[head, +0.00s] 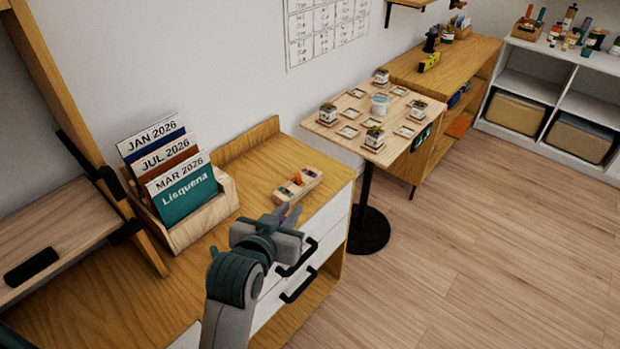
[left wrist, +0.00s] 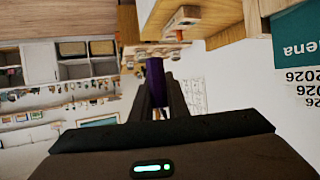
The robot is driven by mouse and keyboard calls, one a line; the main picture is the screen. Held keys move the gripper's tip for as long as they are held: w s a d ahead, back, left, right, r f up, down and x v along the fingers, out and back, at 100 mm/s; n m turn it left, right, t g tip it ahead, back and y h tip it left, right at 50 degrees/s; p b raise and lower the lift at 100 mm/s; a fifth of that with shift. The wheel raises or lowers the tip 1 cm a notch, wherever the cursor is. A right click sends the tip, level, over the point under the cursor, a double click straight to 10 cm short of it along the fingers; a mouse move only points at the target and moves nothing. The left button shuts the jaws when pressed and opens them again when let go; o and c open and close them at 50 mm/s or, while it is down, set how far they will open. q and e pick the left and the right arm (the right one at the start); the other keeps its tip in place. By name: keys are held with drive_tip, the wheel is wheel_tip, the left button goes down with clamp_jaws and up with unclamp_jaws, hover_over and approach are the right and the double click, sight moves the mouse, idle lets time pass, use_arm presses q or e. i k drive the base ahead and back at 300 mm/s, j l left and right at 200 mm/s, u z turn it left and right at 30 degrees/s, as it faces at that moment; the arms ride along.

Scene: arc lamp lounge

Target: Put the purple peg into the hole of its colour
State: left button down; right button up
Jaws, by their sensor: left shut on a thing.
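My left gripper (head: 282,217) is shut on the purple peg (left wrist: 155,82), which stands between the two fingers in the left wrist view. In the head view the purple peg (head: 292,216) shows as a small purple piece at the fingertips. The wooden peg board (head: 312,178) lies on the desk just beyond the gripper, with small coloured marks along its top. An orange peg (head: 297,178) stands in its middle. The held peg appears apart from the board, on its near side. Which hole is purple is too small to tell surely. My right gripper is not in view.
A wooden holder (head: 205,226) with several binders or calendar cards stands on the desk (head: 130,290) to the left. Black drawer handles (head: 298,285) stick out at the desk's front. A small round-based table (head: 350,140) with several little pots stands beyond the desk.

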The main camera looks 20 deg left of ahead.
sight(289, 191)
drive_tip(key=i+l, duration=0.5)
drive_tip(key=i, duration=0.15)
drive_tip(key=i+l, duration=0.5)
drive_tip(key=i, duration=0.15)
drive_tip(key=i+l, duration=0.5)
drive_tip(key=i, duration=0.2)
drive_tip(key=i+l, duration=0.5)
drive_tip(key=i, duration=0.15)
drive_tip(key=u, duration=2.3)
